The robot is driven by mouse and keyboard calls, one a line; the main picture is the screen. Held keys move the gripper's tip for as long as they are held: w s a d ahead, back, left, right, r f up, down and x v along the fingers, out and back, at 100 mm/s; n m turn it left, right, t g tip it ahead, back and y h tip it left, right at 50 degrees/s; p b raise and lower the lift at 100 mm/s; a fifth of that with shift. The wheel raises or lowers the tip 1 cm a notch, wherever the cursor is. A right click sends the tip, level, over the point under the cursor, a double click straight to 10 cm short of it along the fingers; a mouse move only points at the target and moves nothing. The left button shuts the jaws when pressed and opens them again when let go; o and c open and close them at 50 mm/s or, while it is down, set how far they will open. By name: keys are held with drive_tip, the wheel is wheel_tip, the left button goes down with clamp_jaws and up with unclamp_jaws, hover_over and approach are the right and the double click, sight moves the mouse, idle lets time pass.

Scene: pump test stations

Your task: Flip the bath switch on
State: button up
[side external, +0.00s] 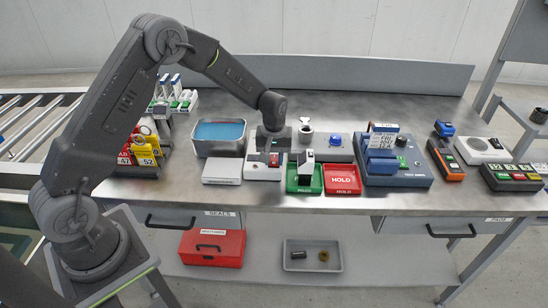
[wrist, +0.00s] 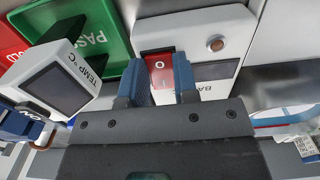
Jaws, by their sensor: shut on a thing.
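The bath switch box is a white box (wrist: 218,25) with a partly hidden label starting "BA", a small round brownish lamp (wrist: 215,44) and a red rocker (wrist: 158,62). An "O" shows on the rocker, with a fainter mark below it. My gripper (wrist: 160,72) has one blue-grey finger on each side of the rocker, shut on it. Which way the rocker is tipped is unclear. In the side view the white box (side external: 262,174) stands at the table's front, with my gripper (side external: 271,152) pointing down over it. The water bath (side external: 219,132) is behind it to the left.
A green PASS tray (side external: 304,188) and a red HOLD tray (side external: 343,180) lie right of the box. A white TEMP °C meter (wrist: 62,82) is close beside my gripper. A blue device (side external: 395,172) stands further right. A grey-white block (side external: 221,172) is at left.

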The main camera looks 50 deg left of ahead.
sight(274, 159)
drive_tip(key=shift+w+a+g+h, duration=0.1)
drive_tip(key=shift+g+h, duration=0.3)
drive_tip(key=o, duration=0.9)
drive_tip(key=shift+r, duration=0.1)
drive_tip(key=r, duration=0.9)
drive_tip(key=w+a+r, duration=0.1)
drive_tip(key=r, duration=0.3)
drive_tip(key=shift+r, duration=0.35)
